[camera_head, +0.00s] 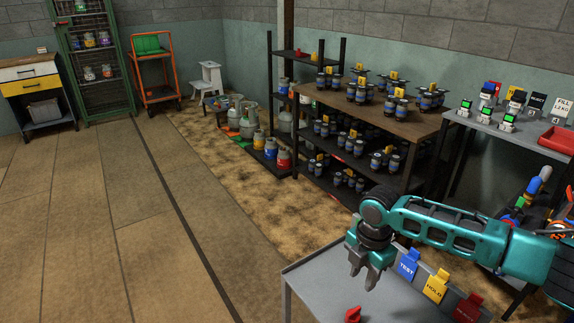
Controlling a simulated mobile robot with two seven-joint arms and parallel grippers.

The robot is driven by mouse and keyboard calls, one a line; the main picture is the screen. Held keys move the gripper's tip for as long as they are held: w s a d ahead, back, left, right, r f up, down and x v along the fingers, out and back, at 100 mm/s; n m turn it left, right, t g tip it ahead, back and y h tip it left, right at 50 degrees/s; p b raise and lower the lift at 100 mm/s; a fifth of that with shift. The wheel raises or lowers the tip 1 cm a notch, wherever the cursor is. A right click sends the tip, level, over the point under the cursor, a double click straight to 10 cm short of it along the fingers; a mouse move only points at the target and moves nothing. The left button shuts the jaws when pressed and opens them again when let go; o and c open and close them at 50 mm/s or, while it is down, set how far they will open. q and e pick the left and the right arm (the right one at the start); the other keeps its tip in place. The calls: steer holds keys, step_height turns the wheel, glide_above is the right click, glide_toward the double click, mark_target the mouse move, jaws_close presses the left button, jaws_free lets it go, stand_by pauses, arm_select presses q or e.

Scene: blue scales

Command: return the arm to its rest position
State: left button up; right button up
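My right arm (455,228) is teal and reaches in from the right edge. Its dark grey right gripper (364,278) points down above the near grey table (318,275). Two fingers show with a gap between them, and nothing is seen between them. My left gripper and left arm are not in view.
Signs reading TEST (407,265) and HOLD (436,286) and a dark red sign (467,308) stand behind the gripper. A red object (353,314) lies below it. A wooden-topped shelf (375,112) and a side table with a red tray (556,140) stand behind. The left floor is clear.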

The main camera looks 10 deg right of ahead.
steer(key=s+a+f+m+t+y+p, duration=0.1)
steer(key=s+a+f+m+t+y, duration=0.2)
steer(key=a, duration=0.5)
steer(key=s+a+f+m+t+y+p, duration=0.2)
steer(key=s+a+m, duration=0.15)
steer(key=a, duration=0.45)
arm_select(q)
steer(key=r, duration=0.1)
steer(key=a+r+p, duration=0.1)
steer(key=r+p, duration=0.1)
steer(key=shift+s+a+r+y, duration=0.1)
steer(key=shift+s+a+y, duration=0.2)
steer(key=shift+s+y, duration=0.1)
arm_select(e)
steer(key=s+d+r+m+t+h, duration=0.2)
steer(key=s+d+m+t, duration=0.3)
steer(key=m, duration=0.8)
steer(key=s+d+h, duration=0.1)
steer(key=s+d, duration=0.1)
steer(key=s, duration=0.2)
steer(key=shift+s+d+r+t, duration=0.25)
steer(key=shift+d+r+t, duration=0.1)
steer(key=shift+t, duration=0.05)
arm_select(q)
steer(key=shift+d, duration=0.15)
arm_select(e)
steer(key=shift+d+m, duration=0.1)
steer(key=shift+m, duration=0.15)
